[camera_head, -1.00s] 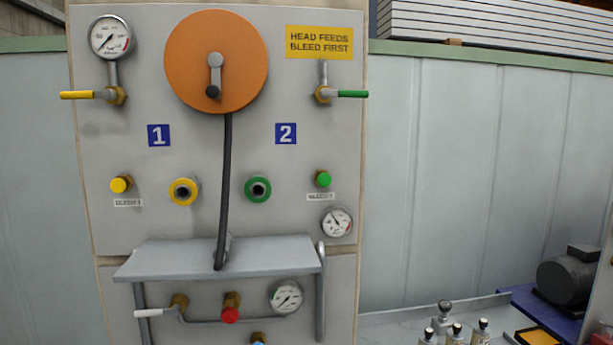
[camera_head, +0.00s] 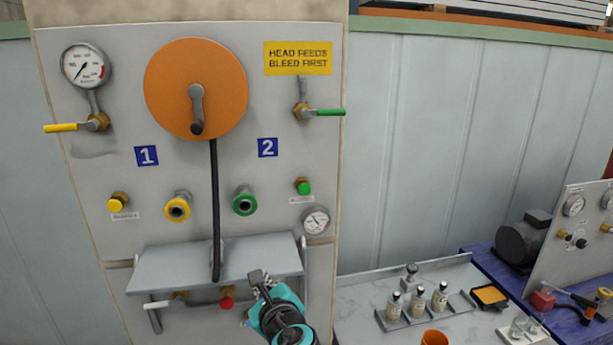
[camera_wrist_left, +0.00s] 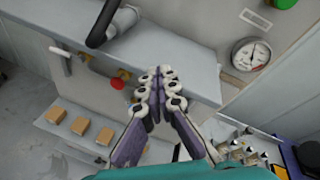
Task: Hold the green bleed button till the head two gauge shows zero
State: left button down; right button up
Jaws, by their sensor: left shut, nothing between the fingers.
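The green bleed button (camera_head: 304,187) sits on a brass fitting on the grey panel, below the blue 2 plate (camera_head: 268,147). It also shows at the top edge of the left wrist view (camera_wrist_left: 285,3). A small round gauge (camera_head: 316,220) is just below the button and also shows in the left wrist view (camera_wrist_left: 250,54); its reading is too small to tell. My left gripper (camera_head: 258,277) is in front of the grey shelf's lower right part, below and left of the button and apart from it. In the left wrist view its fingers (camera_wrist_left: 160,76) are together and empty.
The grey shelf (camera_head: 175,270) juts from the panel, with a black hose (camera_head: 214,215) hanging to it. A green-handled valve (camera_head: 325,112) is above the button. A red button (camera_head: 227,303) is under the shelf. Bottles (camera_head: 417,304) stand on the bench at right.

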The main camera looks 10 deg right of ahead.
pick_arm(q)
jog(key=d+r+m+t+h+p, duration=0.2)
jog(key=d+r+m, duration=0.6)
jog(key=d+r, duration=0.4)
jog(key=d+t+p, duration=0.1)
jog(key=p, duration=0.1)
jog(key=shift+w+t+p, duration=0.2)
jog(key=shift+t+p, duration=0.1)
jog(key=shift+p, duration=0.1)
pick_arm(e)
notch_tip(320, 180, up, 6)
jog(key=shift+r, duration=0.2)
pick_arm(q)
jog(key=shift+r, duration=0.1)
